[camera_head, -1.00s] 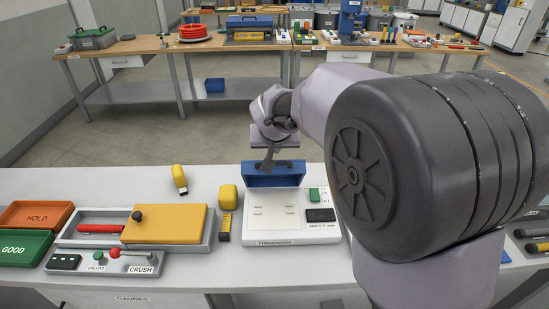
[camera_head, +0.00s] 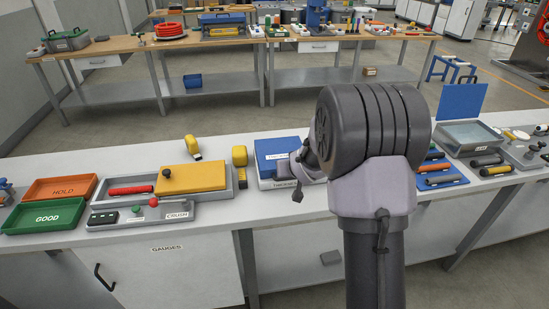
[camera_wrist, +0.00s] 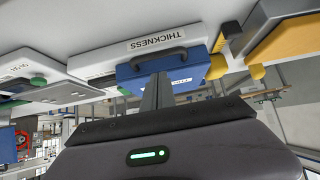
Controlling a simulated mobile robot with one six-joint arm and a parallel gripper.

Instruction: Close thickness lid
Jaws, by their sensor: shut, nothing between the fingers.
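The thickness gauge has a white base (camera_head: 268,184), whose THICKNESS label also shows upside down in the wrist view (camera_wrist: 160,44). Its blue lid (camera_head: 275,146) lies down flat over the base and hides the inside surface. In the wrist view the lid (camera_wrist: 190,75) shows its dark handle and a small white label. My wrist hides the gauge's right side.
Left of the gauge are a yellow-black tool (camera_head: 240,160), a crush gauge with a yellow plate (camera_head: 195,177), and the HOLD (camera_head: 62,188) and GOOD (camera_head: 45,217) trays. An open blue-lidded box (camera_head: 470,137) stands at the right. Bench space before the gauge is narrow.

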